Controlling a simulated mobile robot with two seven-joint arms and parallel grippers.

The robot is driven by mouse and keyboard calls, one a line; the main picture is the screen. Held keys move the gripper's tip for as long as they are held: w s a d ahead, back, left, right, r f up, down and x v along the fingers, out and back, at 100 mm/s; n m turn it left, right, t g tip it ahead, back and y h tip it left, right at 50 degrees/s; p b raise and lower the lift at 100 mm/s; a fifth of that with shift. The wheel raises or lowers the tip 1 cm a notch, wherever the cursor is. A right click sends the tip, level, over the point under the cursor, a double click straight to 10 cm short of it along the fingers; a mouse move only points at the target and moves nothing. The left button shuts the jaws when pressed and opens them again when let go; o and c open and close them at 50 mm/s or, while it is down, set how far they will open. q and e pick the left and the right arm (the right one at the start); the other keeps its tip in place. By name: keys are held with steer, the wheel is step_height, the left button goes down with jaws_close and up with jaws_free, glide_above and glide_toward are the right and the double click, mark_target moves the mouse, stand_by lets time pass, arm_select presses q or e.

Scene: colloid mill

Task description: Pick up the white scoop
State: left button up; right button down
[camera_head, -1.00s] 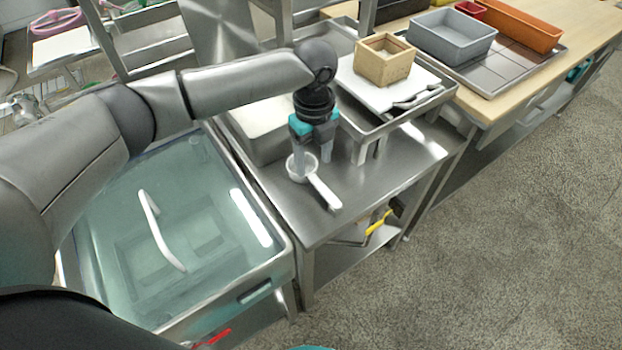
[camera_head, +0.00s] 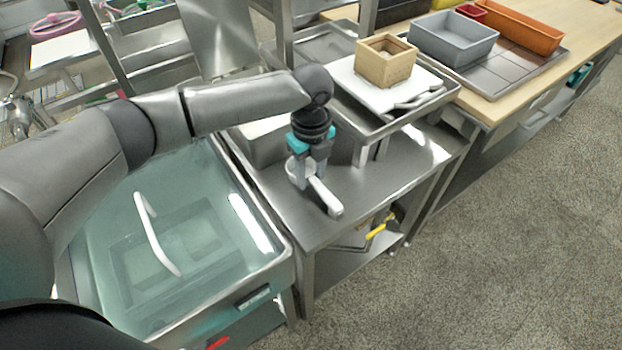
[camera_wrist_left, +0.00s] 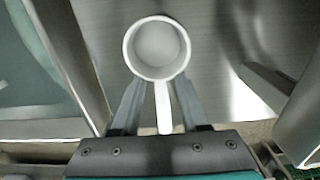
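The white scoop (camera_head: 326,197) lies on the steel table, its round cup to the left and its handle pointing to the lower right. In the left wrist view the scoop (camera_wrist_left: 157,50) shows its cup from above, with the handle running down toward the gripper. My left gripper (camera_head: 308,172) points down at the scoop, close above the table. In the left wrist view its two fingers (camera_wrist_left: 160,92) stand open on either side of the handle, with a visible gap on each side. My right gripper is not in view.
A glass-topped steel basin (camera_head: 165,312) stands left of the steel table (camera_head: 290,222). A raised steel tray (camera_head: 392,126) at the back right carries a white board and a tan box (camera_head: 385,62). Grey (camera_head: 452,38) and orange bins (camera_head: 520,28) stand further right.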

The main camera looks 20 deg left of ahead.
arm_select(q)
jaws_close()
steer(key=shift+r, duration=0.1)
stand_by(0.5)
